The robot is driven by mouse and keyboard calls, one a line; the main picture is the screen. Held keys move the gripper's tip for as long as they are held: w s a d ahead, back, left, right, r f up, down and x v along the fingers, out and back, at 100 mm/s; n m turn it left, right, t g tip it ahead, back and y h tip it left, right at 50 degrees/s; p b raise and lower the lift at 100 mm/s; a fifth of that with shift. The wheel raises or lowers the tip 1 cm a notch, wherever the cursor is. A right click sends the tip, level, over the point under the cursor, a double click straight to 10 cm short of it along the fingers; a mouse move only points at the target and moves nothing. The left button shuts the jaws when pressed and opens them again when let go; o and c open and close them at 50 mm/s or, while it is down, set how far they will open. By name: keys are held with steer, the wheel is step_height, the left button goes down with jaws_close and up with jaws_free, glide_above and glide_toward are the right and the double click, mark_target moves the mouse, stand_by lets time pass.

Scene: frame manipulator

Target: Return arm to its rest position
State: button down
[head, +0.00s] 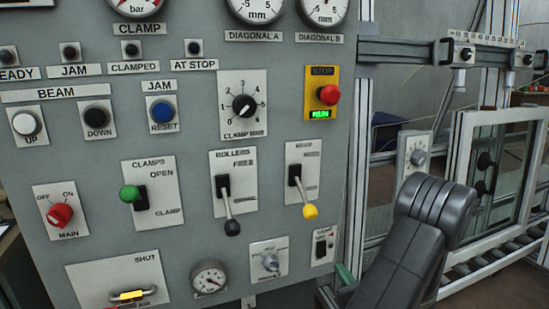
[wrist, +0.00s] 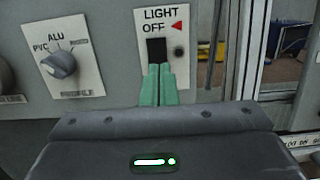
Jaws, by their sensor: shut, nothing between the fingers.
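My gripper (wrist: 160,70) shows in the wrist view as two green fingers pressed together, with nothing between them. The fingertips are just in front of the lower part of the black light switch (wrist: 156,49), on a white plate marked LIGHT OFF. I cannot tell whether they touch it. In the head view my dark arm fills the lower right, and a bit of green finger (head: 345,273) shows at the panel's lower right edge. The light switch also shows there on a small plate (head: 322,246).
A white window frame (head: 460,180) stands on rollers to the right. A profile knob (wrist: 61,65) is left of the fingers.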

steer(key=shift+v, duration=1.45)
steer(key=shift+w, duration=0.1)
